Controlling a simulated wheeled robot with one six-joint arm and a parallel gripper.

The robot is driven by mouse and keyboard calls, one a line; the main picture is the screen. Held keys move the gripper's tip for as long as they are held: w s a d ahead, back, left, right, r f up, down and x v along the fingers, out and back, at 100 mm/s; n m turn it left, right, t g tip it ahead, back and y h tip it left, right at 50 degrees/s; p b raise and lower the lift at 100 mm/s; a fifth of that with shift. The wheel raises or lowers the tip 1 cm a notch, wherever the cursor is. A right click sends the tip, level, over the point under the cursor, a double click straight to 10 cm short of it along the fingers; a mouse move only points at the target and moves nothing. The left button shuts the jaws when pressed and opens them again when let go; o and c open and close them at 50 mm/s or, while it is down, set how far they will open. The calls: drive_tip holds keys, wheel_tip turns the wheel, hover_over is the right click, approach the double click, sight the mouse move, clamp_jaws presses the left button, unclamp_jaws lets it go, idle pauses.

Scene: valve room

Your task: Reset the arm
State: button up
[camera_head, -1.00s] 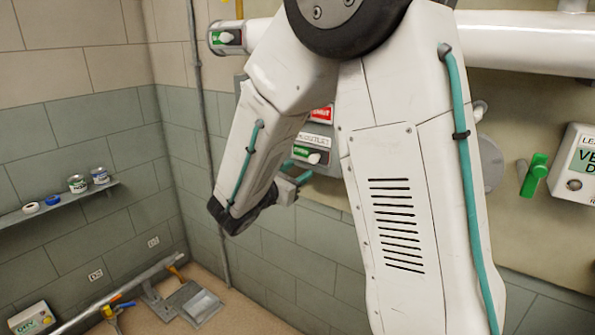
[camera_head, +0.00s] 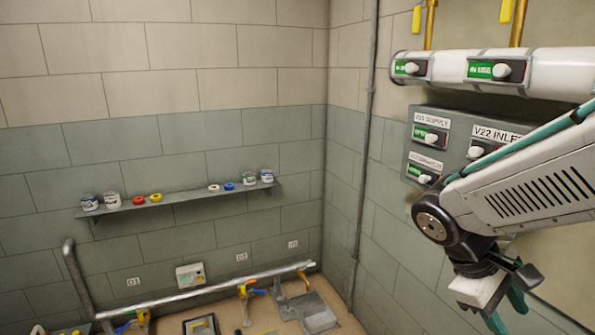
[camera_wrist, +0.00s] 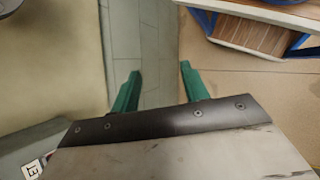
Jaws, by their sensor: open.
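My gripper (camera_head: 508,314) is at the lower right of the head view, at the end of my folded white arm. It points downward in front of the wall, below the grey valve panel. In the wrist view its two green fingers (camera_wrist: 158,80) stand apart with nothing between them, so it is open and empty. Behind the fingers the wrist view shows floor and tiled surface. My arm covers the right part of the valve panel (camera_head: 412,160) in the head view.
A white pipe (camera_head: 540,68) with switches runs above the panel. A shelf (camera_head: 180,197) with cans and tape rolls is on the left wall. A grey pipe (camera_head: 200,292) runs low along that wall, with trays (camera_head: 312,310) beneath. A wooden-topped piece with blue edges (camera_wrist: 260,40) shows in the wrist view.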

drive_tip(key=s+a+r+m+t+y, duration=0.4)
drive_tip(key=s+a+r+m+y, duration=0.1)
drive_tip(key=s+a+y, duration=0.1)
drive_tip(key=shift+s+a+r+y, duration=0.35)
drive_tip(key=shift+s+a, duration=0.25)
drive_tip(key=shift+a, duration=0.6)
drive_tip(key=shift+f, duration=0.1)
idle(0.9)
